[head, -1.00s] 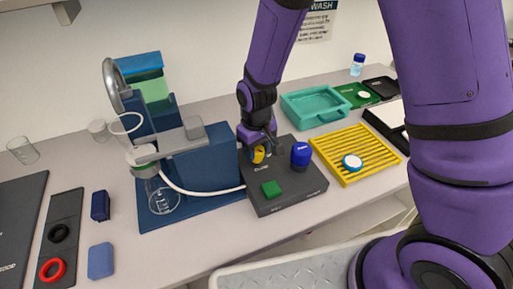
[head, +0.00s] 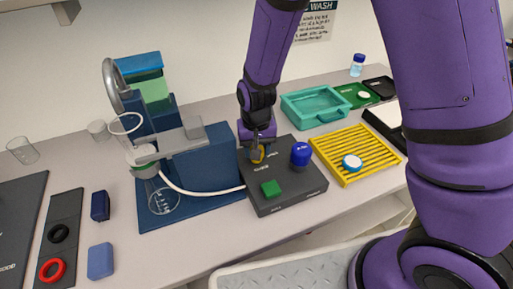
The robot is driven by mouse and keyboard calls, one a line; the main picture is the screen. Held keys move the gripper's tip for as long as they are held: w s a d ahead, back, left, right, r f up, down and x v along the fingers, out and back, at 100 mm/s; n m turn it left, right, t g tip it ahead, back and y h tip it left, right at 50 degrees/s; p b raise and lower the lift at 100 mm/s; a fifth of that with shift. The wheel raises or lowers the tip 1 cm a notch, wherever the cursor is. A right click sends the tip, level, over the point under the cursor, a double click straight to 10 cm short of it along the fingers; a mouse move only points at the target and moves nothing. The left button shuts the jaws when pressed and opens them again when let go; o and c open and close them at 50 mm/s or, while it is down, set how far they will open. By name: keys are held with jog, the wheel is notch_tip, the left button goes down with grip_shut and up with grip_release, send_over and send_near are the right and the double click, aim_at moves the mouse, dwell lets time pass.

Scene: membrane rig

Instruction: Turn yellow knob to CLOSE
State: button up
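The yellow knob (head: 257,154) sits on the back left of a dark control box (head: 290,200). The lettering on the box is too small to read, so the knob's setting is unclear.
A blue rig (head: 200,170) with a glass flask (head: 161,199) stands left of the box, joined by a white tube (head: 205,192). A yellow slatted rack (head: 352,150) lies right and a teal tray (head: 315,105) behind. The blue knob is close to my gripper.

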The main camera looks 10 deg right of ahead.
dwell(0.3)
jog(key=o, duration=0.9)
notch_tip(320, 180, up, 11)
jog(key=shift+f, duration=0.1)
